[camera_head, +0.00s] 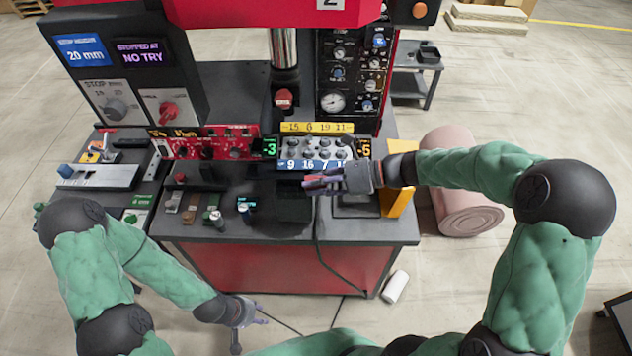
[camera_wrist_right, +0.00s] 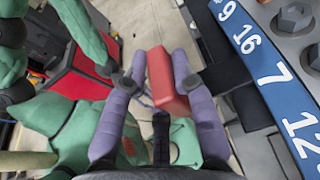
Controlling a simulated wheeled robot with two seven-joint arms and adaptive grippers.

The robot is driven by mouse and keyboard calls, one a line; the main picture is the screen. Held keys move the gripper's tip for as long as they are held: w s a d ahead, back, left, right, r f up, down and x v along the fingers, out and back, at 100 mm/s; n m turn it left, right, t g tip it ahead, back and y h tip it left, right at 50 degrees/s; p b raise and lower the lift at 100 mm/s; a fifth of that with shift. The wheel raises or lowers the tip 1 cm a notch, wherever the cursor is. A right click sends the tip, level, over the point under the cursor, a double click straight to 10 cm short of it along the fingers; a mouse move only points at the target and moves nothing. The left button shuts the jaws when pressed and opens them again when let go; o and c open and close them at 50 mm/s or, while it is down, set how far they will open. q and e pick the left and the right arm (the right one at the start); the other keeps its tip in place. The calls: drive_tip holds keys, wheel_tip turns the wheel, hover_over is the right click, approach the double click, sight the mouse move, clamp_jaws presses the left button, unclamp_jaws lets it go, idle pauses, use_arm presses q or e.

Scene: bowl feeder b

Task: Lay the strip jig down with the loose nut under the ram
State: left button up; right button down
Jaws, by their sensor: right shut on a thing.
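The strip jig, as I take it, is a grey block (camera_head: 315,148) with several hex nuts, between a yellow number strip at the back and a blue one (camera_head: 311,164) in front. The blue strip (camera_wrist_right: 268,70) also shows close up in the right wrist view. The ram (camera_head: 284,65) comes down behind the block. My right gripper (camera_head: 322,183) is shut on a red handle (camera_wrist_right: 160,78), just in front of the blue strip. Whether the handle joins the block is unclear. My left gripper (camera_head: 250,328) hangs open and empty in front of the press. I cannot tell which nut is loose.
A red control panel (camera_head: 212,147) stands left of the block. A yellow plate (camera_head: 398,185) stands at the bench's right end. Small blocks and knobs (camera_head: 190,205) sit on the bench's left part. A pink roll (camera_head: 460,190) lies on the floor at right.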

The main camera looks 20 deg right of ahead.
drive_tip(key=shift+f, duration=0.1)
drive_tip(key=c, duration=0.9)
unclamp_jaws()
drive_tip(key=shift+c, duration=0.2)
drive_tip(key=shift+f, duration=0.15)
drive_tip(key=v, duration=1.2)
